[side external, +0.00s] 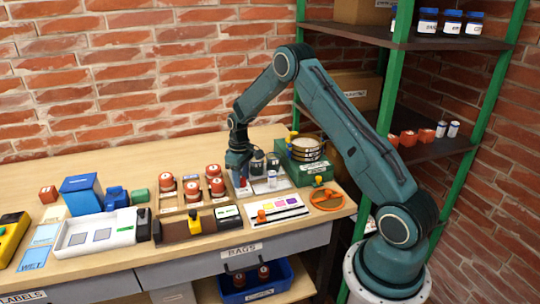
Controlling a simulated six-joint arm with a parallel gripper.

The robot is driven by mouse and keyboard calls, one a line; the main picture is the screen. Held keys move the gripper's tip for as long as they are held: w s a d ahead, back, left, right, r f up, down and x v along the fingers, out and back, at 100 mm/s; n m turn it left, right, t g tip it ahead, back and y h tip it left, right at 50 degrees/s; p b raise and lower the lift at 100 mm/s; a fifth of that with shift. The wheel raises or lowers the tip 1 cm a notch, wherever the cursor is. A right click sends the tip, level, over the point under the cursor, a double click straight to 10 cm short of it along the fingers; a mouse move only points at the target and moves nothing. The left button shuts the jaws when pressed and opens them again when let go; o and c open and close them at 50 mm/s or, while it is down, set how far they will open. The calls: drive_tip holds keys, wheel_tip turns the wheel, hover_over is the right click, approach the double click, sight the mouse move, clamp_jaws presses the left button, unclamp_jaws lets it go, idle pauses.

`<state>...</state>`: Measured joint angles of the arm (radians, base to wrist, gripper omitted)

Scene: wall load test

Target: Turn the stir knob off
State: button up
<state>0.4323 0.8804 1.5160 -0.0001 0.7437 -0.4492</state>
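My gripper (240,176) points down over a grey rack or plate at the back middle of the bench. Its fingers are small and dark here, and I cannot tell whether they are open or shut. A small red piece (241,183) shows at or just below the fingertips; contact is unclear. No readable label marks the stir knob. Knob-like parts in view are an orange one (262,216) on a white panel with coloured squares, a yellow one (194,222) on a dark box, and a yellow one (319,181) at the green box. Their settings are too small to read.
Close around my gripper stand red-topped jars (192,189) on the left and a small white bottle (272,179) on the right. A white tray (98,233) lies left.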

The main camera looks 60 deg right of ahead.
drive_tip(key=shift+o, duration=0.4)
wheel_tip(320, 180, up, 14)
idle(0.7)
drive_tip(key=shift+f, duration=0.1)
